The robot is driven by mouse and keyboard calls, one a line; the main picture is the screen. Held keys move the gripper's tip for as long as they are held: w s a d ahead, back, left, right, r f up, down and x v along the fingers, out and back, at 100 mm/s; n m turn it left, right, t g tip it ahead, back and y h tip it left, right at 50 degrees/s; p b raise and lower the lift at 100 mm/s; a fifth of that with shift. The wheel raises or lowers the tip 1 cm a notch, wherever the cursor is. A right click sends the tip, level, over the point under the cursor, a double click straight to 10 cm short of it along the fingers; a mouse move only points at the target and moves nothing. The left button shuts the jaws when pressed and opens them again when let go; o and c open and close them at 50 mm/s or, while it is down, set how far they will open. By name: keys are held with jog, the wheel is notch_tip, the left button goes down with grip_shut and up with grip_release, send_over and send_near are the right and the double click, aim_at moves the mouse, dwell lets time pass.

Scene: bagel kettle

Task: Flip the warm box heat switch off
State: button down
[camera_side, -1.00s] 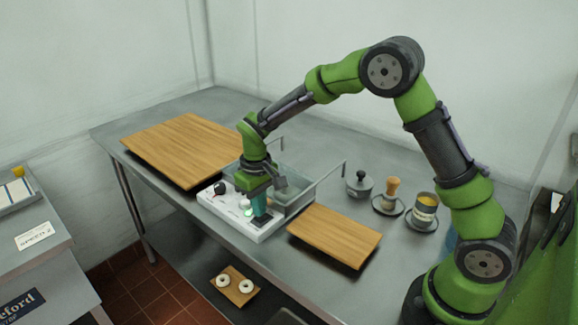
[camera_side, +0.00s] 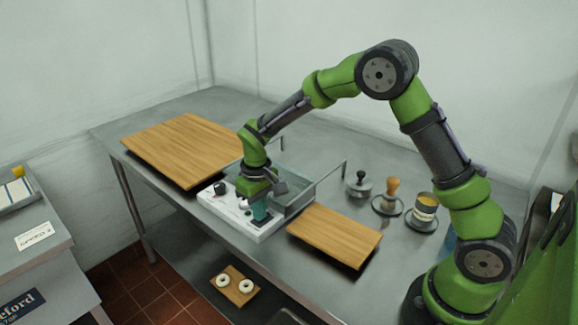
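The white control panel (camera_side: 213,205) is at the front edge of the steel table, with a black knob (camera_side: 221,188) on its left part. A glass-walled box (camera_side: 294,196) stands directly behind the panel. My gripper (camera_side: 260,221) points down over the panel's right end, its teal fingertips at or just above a dark switch-like patch. The fingers hide most of that patch, so I cannot tell its position or whether they touch it. I cannot make out a gap between the fingers. No green glow shows on the panel.
A large wooden board (camera_side: 180,150) lies to the left and a smaller one (camera_side: 335,236) to the right of the panel. A lidded pot (camera_side: 359,186), a wood-handled tool (camera_side: 390,195) and a yellow-topped cup (camera_side: 425,208) stand at right. Two bagels lie on a board (camera_side: 240,292) below.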

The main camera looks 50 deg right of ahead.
jog(key=shift+r, duration=3.45)
jog(key=shift+f, duration=0.15)
jog(key=s+r+m+t+y, duration=0.1)
jog(key=s+r+m+t, duration=0.1)
jog(key=s+r, duration=0.5)
jog(key=s+d+r+m+t+y, duration=0.1)
jog(key=s+r+t, duration=0.4)
jog(key=s, duration=1)
jog(key=shift+d+r+m, duration=0.3)
jog(key=shift+r+m, duration=0.2)
jog(key=shift+r, duration=0.45)
